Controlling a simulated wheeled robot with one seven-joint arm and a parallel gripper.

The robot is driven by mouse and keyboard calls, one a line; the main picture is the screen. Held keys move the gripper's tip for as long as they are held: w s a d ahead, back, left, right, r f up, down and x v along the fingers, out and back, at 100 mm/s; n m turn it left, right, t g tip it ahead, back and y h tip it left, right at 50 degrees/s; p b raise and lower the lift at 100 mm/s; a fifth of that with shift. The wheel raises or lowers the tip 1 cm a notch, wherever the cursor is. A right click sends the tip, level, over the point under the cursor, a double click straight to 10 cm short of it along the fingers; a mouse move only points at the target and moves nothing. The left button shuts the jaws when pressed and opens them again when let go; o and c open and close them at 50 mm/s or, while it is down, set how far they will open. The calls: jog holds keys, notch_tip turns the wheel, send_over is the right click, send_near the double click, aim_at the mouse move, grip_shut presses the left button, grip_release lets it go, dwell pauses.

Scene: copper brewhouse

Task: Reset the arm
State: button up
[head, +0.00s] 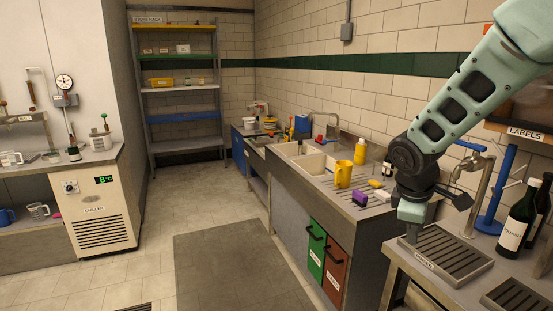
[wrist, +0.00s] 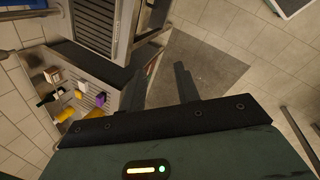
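My arm comes in from the upper right of the head view and bends down above the near end of the counter on the right. My gripper (head: 411,236) points down beside a slatted drip tray (head: 452,258) in that view, and its fingers are small and partly hidden there. In the wrist view my gripper (wrist: 160,86) shows two dark fingers standing apart with nothing between them. Beyond the fingers are the floor and a dark mat (wrist: 205,68). I cannot tell the exact gap between the gripper and the tray.
A dark bottle (head: 516,222) and a blue stand (head: 493,195) stand right of my gripper. The sink counter holds a yellow jug (head: 343,173), a purple block (head: 359,198) and a white block (head: 381,195). A chiller (head: 101,211) stands at left. The floor mat (head: 238,270) is clear.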

jog(key=s+a+m+g+y, duration=0.1)
jog(key=s+a+y, duration=0.1)
jog(key=s+a, duration=0.7)
jog(key=s+a+m+g+y, duration=0.1)
jog(key=s+a+y, duration=0.1)
jog(key=s+a, duration=0.8)
jog(key=s, duration=0.8)
jog(key=shift+a, duration=0.15)
